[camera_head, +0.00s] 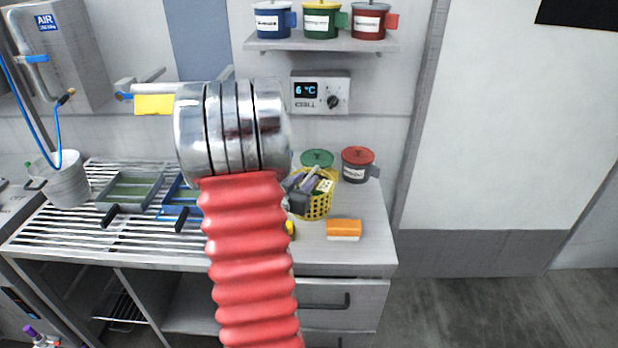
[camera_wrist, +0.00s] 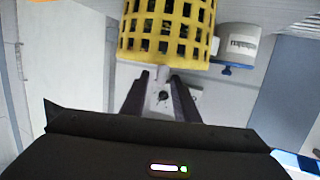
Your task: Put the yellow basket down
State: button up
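The yellow basket (camera_head: 319,207) is a lattice tub holding utensils and other small items. In the head view it is just right of my red bellows arm, low over the counter. I cannot tell whether its base touches the counter. In the wrist view, which is upside down, the basket (camera_wrist: 165,30) fills the top middle. My gripper (camera_wrist: 158,80) has its two dark fingers reaching to the basket's rim, and they appear shut on it. The fingertips are partly hidden. In the head view my arm hides most of the gripper.
A blue-lidded pot (camera_wrist: 237,45) is close by. Blue and grey trays (camera_head: 130,189) are on the left rack.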

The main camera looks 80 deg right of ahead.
jog(key=v, duration=0.8)
dwell(0.6)
jog(key=w+a+r+n+t+y, duration=0.25)
jog(key=w+a+n+t, duration=0.2)
jog(key=w+a, duration=0.55)
jog(key=w+a+r+n+t+y, duration=0.25)
jog(key=w+a+t, duration=0.3)
jog(key=w, duration=0.75)
jog(key=w+a+r+n+t+y, duration=0.1)
jog(key=w+a+n+y, duration=0.2)
jog(key=a, duration=0.5)
jog(key=w+a+r+n+t+y, duration=0.2)
jog(key=w+a+y, duration=0.1)
jog(key=a, duration=0.6)
jog(key=s+a+n+g+y, duration=0.1)
jog(key=s+a+n+y, duration=0.25)
jog(key=a, duration=0.75)
jog(key=s+a+n+g+y, duration=0.1)
jog(key=s+a+n+g, duration=0.2)
jog(key=s+a, duration=0.6)
jog(key=s+r+n, duration=0.1)
jog(key=s, duration=0.2)
jog(key=shift+a+g, duration=0.2)
jog(key=shift+g, duration=0.1)
